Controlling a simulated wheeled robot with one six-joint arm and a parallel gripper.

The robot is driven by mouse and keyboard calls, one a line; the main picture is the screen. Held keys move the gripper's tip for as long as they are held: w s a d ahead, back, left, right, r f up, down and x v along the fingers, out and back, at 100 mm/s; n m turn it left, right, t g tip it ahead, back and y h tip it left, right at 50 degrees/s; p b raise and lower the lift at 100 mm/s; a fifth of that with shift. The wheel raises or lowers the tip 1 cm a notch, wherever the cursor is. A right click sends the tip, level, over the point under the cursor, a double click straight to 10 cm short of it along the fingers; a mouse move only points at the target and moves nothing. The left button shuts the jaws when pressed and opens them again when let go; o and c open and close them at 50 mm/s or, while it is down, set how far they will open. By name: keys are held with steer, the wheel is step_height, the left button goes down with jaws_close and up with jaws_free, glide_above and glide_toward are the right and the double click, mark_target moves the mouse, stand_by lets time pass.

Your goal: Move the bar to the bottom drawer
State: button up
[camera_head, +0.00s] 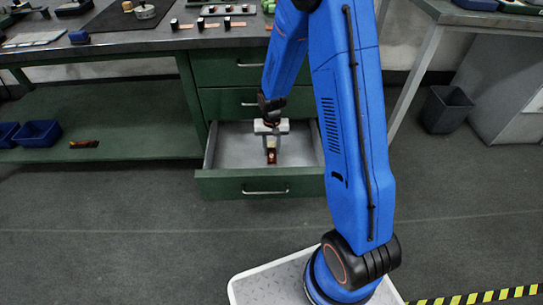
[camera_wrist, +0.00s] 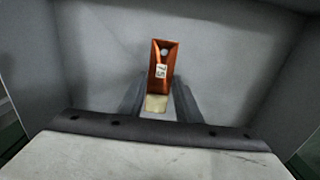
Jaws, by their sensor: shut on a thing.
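The bar (camera_wrist: 164,62) is copper-coloured with a small pale label, and a pale yellowish part shows close to my gripper. It also shows in the head view (camera_head: 272,157), inside the open bottom drawer (camera_head: 222,186). My gripper (camera_head: 271,147) reaches down into that drawer and is shut on the bar. In the wrist view my gripper's fingers (camera_wrist: 160,88) stand on either side of the bar's near end. The grey drawer floor lies under the bar. I cannot tell whether the bar touches it.
Two shut green drawers (camera_head: 228,103) sit above the open one. The workbench top (camera_head: 120,45) carries several small items. A lower green shelf (camera_head: 120,130) holds blue bins (camera_head: 38,133) and a small brown piece (camera_head: 84,144). A dark waste bin (camera_head: 446,108) stands at right. Floor in front is clear.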

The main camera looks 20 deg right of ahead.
mark_target(272, 153)
steer(key=shift+f, duration=2.3)
steer(key=shift+f, duration=0.15)
steer(key=o, duration=1.2)
